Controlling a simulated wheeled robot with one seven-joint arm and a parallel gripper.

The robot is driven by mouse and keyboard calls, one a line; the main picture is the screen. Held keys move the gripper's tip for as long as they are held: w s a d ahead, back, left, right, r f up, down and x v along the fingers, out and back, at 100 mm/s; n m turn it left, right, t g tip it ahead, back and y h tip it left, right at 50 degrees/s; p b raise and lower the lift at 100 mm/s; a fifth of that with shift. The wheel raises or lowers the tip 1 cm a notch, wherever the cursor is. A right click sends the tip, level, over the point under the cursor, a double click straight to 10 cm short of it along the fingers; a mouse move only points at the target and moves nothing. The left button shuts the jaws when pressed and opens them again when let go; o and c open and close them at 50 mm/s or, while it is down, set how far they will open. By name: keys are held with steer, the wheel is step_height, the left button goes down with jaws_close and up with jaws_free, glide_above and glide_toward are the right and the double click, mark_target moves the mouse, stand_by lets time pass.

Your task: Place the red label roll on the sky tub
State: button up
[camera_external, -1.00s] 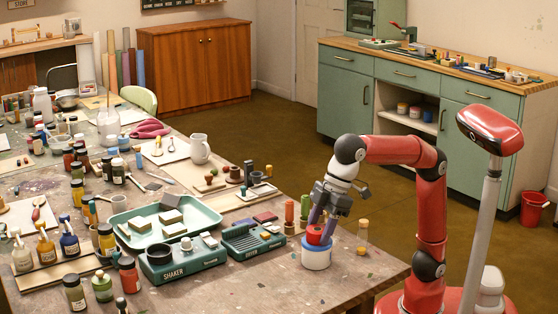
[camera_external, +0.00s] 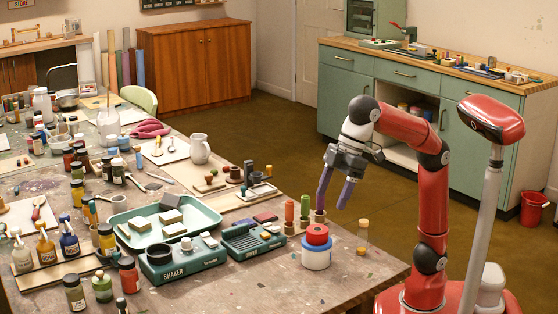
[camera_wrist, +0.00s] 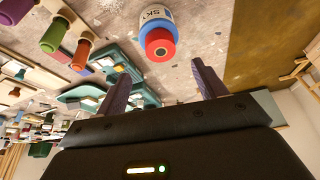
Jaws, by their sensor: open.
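The red label roll (camera_external: 317,234) rests on top of the sky tub (camera_external: 316,257), a white tub with a blue rim near the table's right front corner. In the wrist view the red roll (camera_wrist: 160,44) sits on the end of the tub (camera_wrist: 154,14), whose label reads SKY. My gripper (camera_external: 335,202) is open and empty. Its purple fingers are above the roll and a little to the right, apart from it. In the wrist view the two fingertips (camera_wrist: 160,75) stand wide apart with nothing between them.
Green and orange rolls (camera_external: 290,212) stand in holders behind the tub. A small cork-topped bottle (camera_external: 363,236) stands to its right. The dryer device (camera_external: 252,240) and shaker device (camera_external: 182,258) are to its left. The table front by the tub is clear.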

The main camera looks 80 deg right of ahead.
steer(key=shift+v, duration=1.25)
steer(key=d+f+m, duration=0.1)
steer(key=d+f, duration=0.3)
steer(key=d, duration=0.1)
steer(key=d+f+m+h, duration=0.1)
steer(key=d+f, duration=0.4)
steer(key=d, duration=0.1)
steer(key=s+d+f+m, duration=0.1)
steer(key=d+f, duration=0.4)
steer(key=shift+d+h, duration=0.2)
steer(key=shift+h, duration=0.2)
steer(key=s+d+f+m+t, duration=0.1)
steer(key=s+d+f+m, duration=0.1)
steer(key=s+d+f, duration=0.2)
steer(key=s+d+f+m+t+h, duration=0.1)
steer(key=s+d+f, duration=0.3)
steer(key=d+f, duration=0.5)
steer(key=shift+s+f+m, duration=0.15)
steer(key=shift+f+m, duration=0.35)
steer(key=shift+m, duration=0.1)
